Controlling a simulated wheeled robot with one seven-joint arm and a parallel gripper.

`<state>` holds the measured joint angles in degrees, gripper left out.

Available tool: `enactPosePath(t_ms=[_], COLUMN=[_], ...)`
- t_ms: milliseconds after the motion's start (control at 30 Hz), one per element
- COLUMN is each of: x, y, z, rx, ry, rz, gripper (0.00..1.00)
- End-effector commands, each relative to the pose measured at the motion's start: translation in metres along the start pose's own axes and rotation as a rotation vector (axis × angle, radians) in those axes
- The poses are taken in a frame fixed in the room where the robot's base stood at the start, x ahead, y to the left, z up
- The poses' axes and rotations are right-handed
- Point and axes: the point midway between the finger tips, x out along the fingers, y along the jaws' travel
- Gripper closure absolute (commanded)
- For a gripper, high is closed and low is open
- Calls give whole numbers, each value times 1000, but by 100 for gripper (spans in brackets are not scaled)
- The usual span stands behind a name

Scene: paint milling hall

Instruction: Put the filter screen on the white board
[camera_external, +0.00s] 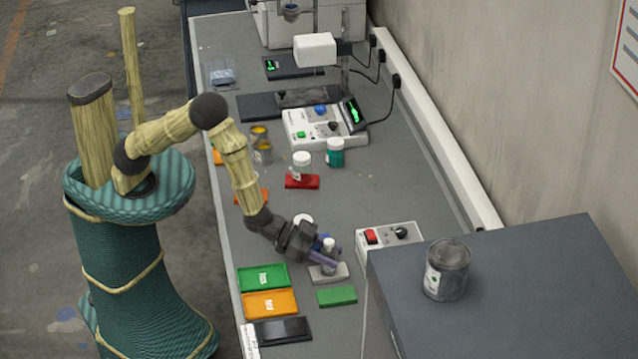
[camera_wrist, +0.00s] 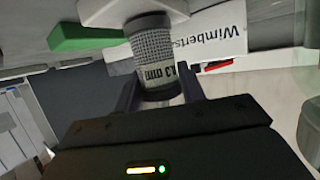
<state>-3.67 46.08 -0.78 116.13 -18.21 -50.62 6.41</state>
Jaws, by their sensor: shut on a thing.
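The filter screen is a small grey mesh cylinder with a pale band marked in mm; it sits between my fingers in the wrist view (camera_wrist: 152,38). In the external view the filter screen (camera_external: 328,246) is upright and partly hidden by my fingers. My gripper (camera_external: 324,257) is shut on it, reaching in low from the left; its two dark fingers also flank the screen in the wrist view (camera_wrist: 160,92). The white board (camera_external: 338,275), a small pale slab, lies directly under the screen; its edge shows in the wrist view (camera_wrist: 105,10). I cannot tell whether screen and board touch.
A green board (camera_external: 337,296) lies just in front. Green (camera_external: 263,277) and orange (camera_external: 270,303) labelled trays lie left, a black device (camera_external: 283,330) below them. A control box (camera_external: 388,238) stands close right.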

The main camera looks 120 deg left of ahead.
Motion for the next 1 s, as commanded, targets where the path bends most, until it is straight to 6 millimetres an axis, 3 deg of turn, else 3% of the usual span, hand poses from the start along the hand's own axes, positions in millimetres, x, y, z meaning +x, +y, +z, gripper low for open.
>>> enactPosePath(t_ms=[100,133,200,233,667,1000], x=[2,2,1,1,-4,-58], y=[-1,-1,-1,-1,1,1], z=[3,2,2,2,0,1], rx=[0,0,0,0,1,2], ry=[1,0,0,0,-1,0], rz=[-2,-2,-2,-1,1,2], gripper=[89,55,41,39,39,39])
